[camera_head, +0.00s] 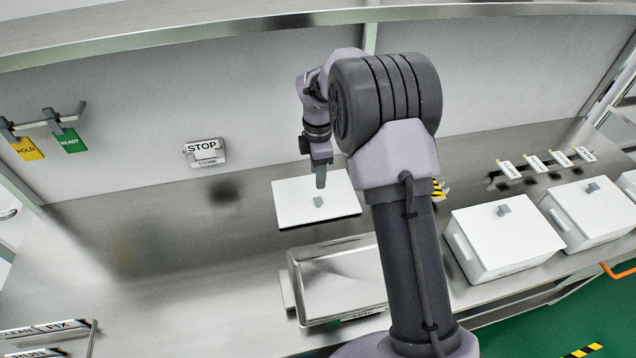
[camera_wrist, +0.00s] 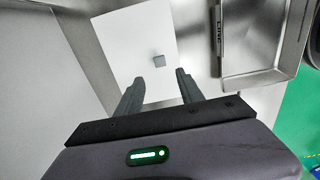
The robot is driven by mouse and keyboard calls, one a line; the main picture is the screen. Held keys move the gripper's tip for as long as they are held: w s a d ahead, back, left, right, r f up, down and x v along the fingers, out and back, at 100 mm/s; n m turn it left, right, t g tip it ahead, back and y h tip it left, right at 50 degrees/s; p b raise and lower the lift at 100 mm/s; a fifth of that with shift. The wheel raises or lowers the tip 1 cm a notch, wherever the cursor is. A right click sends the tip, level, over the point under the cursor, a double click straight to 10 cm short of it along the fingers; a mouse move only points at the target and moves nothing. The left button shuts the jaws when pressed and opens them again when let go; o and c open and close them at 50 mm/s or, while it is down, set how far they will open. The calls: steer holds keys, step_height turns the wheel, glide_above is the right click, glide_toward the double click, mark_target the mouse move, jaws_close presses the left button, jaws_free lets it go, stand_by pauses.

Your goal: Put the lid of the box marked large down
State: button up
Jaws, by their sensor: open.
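A white square lid (camera_head: 298,207) with a small grey knob (camera_head: 318,202) lies flat on the steel counter, behind an open metal bin. My gripper (camera_head: 320,182) is just above the lid near its knob. In the wrist view the lid (camera_wrist: 125,38) and knob (camera_wrist: 159,61) show just beyond my gripper (camera_wrist: 159,80), whose two fingers are apart with nothing between them. Two white boxes (camera_head: 492,243) (camera_head: 598,213) with knobbed lids stand at the right. Their front labels are too small to read, so I cannot tell which is marked large.
The open metal bin (camera_head: 296,270) stands at the counter's front; it also shows in the wrist view (camera_wrist: 222,60). A STOP sign (camera_head: 203,148) is at the back wall. Small label tags (camera_head: 510,170) stand behind the white boxes. The counter left of the lid is mostly clear.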

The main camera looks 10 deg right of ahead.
steer(key=s+a+r+m+t, duration=0.1)
steer(key=s+r+m, duration=0.45)
steer(key=r, duration=0.35)
steer(key=s+a+r+m+t, duration=0.1)
steer(key=s+r+m, duration=0.4)
steer(key=r, duration=0.4)
steer(key=s+a+r+m+t+y, duration=0.1)
steer(key=s+m+t, duration=0.1)
steer(key=s+m, duration=0.4)
steer(key=s+a+r+m+t+y, duration=0.1)
steer(key=s+m, duration=0.5)
steer(key=s, duration=0.9)
steer(key=shift+s+r+t, duration=0.2)
steer(key=shift+r+t, duration=0.2)
steer(key=shift+r, duration=0.1)
